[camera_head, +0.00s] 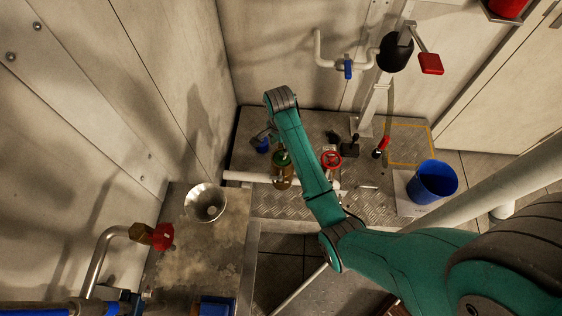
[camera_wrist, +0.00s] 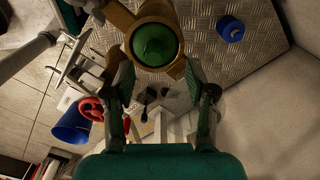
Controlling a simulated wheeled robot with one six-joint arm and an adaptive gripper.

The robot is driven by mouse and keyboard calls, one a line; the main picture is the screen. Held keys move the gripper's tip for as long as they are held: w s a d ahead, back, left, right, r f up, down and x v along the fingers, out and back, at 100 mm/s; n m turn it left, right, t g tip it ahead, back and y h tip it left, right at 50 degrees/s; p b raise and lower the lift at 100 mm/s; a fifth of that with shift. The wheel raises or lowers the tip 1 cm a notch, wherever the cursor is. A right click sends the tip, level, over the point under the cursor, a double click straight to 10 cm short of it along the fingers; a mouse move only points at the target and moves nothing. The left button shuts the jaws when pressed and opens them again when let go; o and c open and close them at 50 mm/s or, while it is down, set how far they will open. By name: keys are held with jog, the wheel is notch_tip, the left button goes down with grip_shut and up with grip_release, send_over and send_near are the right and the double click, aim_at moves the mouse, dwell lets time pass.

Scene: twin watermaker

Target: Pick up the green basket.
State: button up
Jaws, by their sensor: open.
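The green basket (camera_wrist: 156,44) shows in the wrist view as a round green top inside the ring of a brass-coloured housing (camera_wrist: 129,22). In the head view its green top (camera_head: 282,157) sits at the mouth of the upright brownish housing (camera_head: 284,174), partly beside my arm. My gripper (camera_wrist: 158,76) is open and empty in the wrist view, one finger on each side just below the housing. I cannot tell whether the fingers touch it. In the head view my gripper is mostly hidden around the arm's end. The basket's lower part is hidden.
A white pipe (camera_head: 245,177) runs to the housing. A red handwheel (camera_head: 331,159) stands right of it. A blue bucket (camera_head: 432,181) is farther right, a metal funnel (camera_head: 205,202) left. A blue round cap (camera_wrist: 230,29) lies on the metal plate. Walls stand close behind and left.

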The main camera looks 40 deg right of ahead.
aim_at(282, 160)
jog(key=f, duration=0.3)
jog(key=s+f, duration=0.1)
jog(key=f, duration=0.1)
jog(key=shift+d+f, duration=0.1)
jog(key=shift+d, duration=0.25)
jog(key=shift+f, duration=0.6)
grip_shut()
